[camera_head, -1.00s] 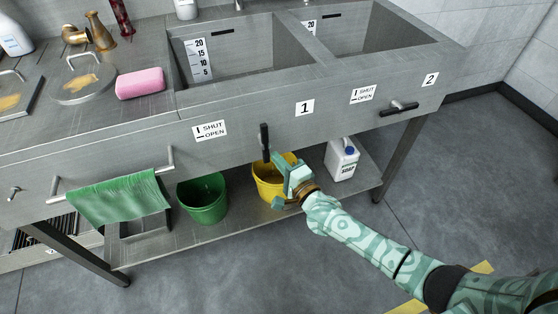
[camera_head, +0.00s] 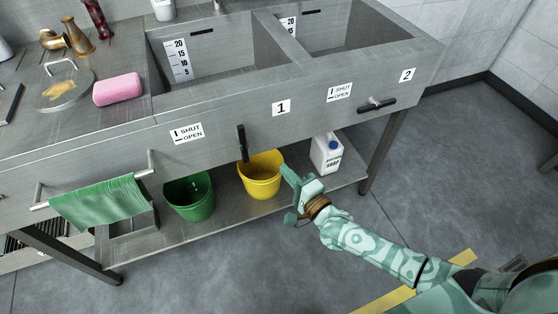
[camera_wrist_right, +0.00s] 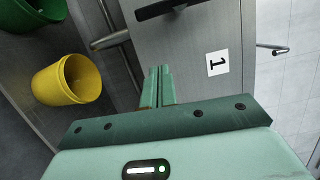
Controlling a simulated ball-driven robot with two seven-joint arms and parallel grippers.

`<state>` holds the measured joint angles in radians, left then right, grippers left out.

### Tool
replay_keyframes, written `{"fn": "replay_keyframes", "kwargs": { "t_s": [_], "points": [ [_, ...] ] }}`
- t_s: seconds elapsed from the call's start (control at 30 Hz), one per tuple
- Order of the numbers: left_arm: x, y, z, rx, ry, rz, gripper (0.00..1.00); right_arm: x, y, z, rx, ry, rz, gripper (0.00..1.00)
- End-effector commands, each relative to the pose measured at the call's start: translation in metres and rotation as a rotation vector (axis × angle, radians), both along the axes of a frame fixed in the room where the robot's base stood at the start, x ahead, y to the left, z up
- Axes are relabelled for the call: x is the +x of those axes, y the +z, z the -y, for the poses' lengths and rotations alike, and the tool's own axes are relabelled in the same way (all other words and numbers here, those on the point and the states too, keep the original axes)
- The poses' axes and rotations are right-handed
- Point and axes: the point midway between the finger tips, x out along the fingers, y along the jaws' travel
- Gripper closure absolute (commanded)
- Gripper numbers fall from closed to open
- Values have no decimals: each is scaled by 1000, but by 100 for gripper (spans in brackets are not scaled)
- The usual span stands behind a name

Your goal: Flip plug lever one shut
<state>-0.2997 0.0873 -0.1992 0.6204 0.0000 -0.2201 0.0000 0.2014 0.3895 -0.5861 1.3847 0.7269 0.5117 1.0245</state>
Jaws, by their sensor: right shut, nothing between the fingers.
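Plug lever one is the black lever (camera_head: 242,142) on the sink front, left of the label 1 (camera_head: 281,108). It stands upright in the head view, matching the upright SHUT mark on its sign (camera_head: 187,134). Its dark bar also shows at the top edge of the right wrist view (camera_wrist_right: 160,8), partly cut off. My right gripper (camera_head: 288,188) is shut and empty, below and to the right of the lever, apart from it. Its closed fingers (camera_wrist_right: 158,86) show in the right wrist view. My left gripper is not in view.
Lever two (camera_head: 377,106) lies roughly level farther right. Below on the shelf stand a green bucket (camera_head: 188,196), a yellow bucket (camera_head: 260,176) and a soap jug (camera_head: 326,154). A green towel (camera_head: 104,203) hangs at left. Open floor lies in front.

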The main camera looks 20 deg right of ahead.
Motion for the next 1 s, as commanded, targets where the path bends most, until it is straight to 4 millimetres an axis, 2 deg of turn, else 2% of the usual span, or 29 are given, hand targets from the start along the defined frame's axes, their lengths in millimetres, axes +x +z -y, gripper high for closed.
{"fn": "replay_keyframes", "kwargs": {
  "t_s": [0.1, 0.23, 0.87, 0.97, 1.0],
  "points": [
    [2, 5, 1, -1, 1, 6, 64, -16, 2, 4, -1, 1, 0, 100],
    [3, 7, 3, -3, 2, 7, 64, -25, 1, 7, 0, 0, 0, 100],
    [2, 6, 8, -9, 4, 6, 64, -26, 0, 7, -11, 0, 3, 100],
    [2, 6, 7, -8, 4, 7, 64, -28, -7, 2, -156, 30, 13, 100],
    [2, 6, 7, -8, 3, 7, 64, -32, -23, 3, -311, 62, 5, 100]
  ]
}}
